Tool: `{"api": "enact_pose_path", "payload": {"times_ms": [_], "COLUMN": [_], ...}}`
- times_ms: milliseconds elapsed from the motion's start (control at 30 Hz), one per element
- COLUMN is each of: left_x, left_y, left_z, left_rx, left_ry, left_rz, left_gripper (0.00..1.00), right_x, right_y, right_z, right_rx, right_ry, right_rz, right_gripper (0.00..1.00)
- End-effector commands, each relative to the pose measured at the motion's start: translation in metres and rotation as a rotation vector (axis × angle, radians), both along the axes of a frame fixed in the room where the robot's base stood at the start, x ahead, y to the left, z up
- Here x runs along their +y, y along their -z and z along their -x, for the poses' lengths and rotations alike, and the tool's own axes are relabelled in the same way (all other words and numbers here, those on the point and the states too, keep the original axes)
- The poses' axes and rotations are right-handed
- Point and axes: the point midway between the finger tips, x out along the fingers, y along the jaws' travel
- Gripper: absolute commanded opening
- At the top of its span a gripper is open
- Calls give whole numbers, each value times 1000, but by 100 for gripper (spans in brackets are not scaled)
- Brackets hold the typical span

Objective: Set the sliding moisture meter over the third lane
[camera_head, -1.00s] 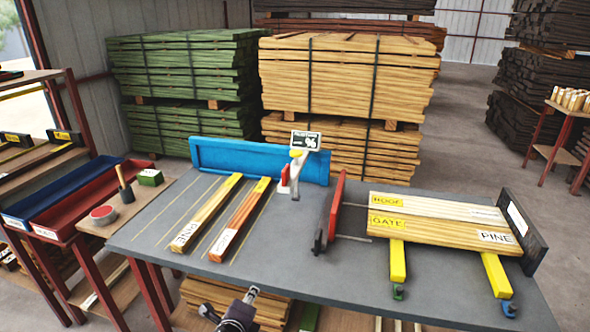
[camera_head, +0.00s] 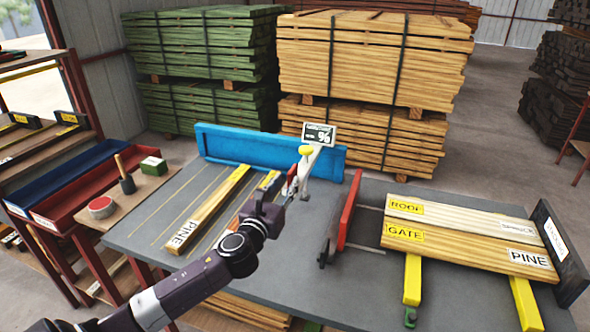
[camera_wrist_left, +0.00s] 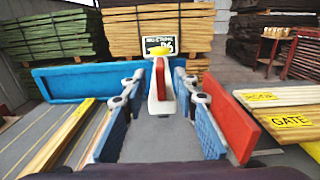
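The moisture meter (camera_head: 317,162) is a pale upright piece with a yellow knob, a red handle (camera_wrist_left: 159,78) and a small percent display (camera_head: 319,135). It stands by the blue back fence (camera_head: 225,147), right of two boards lying in lanes marked by yellow lines. A pine board (camera_head: 207,211) lies at left; a second board (camera_head: 268,181) is partly hidden by my left arm. My left gripper (camera_head: 284,194) is in front of the meter. In the left wrist view its blue-padded fingers (camera_wrist_left: 158,88) are spread, with the meter showing between them, not clasped. My right gripper is out of view.
A red upright plate (camera_head: 343,218) stands right of the meter. Labelled boards (camera_head: 460,238) lie farther right against a black end plate (camera_head: 556,245). Red and blue trays (camera_head: 85,184) and a small side table are at left. Lumber stacks stand behind.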

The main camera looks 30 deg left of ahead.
Motion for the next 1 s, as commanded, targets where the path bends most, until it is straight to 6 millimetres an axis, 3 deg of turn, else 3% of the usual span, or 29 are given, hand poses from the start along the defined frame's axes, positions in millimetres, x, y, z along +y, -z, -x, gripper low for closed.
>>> {"api": "enact_pose_path", "payload": {"times_ms": [133, 267, 600, 800, 1000], "left_x": [6, 10, 14, 14, 14], "left_y": [-2, -2, 0, 0, 0], "left_z": [-23, -40, -59, -59, -59], "left_rx": [-2, -1, 0, 0, 0], "left_ry": [-4, -3, 0, 0, -1], "left_rz": [5, 6, 5, 5, 6], "left_gripper": [28, 28, 28, 28, 7], "right_x": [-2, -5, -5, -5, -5], "right_y": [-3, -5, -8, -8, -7], "right_z": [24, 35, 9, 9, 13], "right_rx": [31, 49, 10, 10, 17], "right_ry": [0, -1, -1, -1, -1], "right_rz": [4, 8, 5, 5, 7], "right_gripper": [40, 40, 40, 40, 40]}}
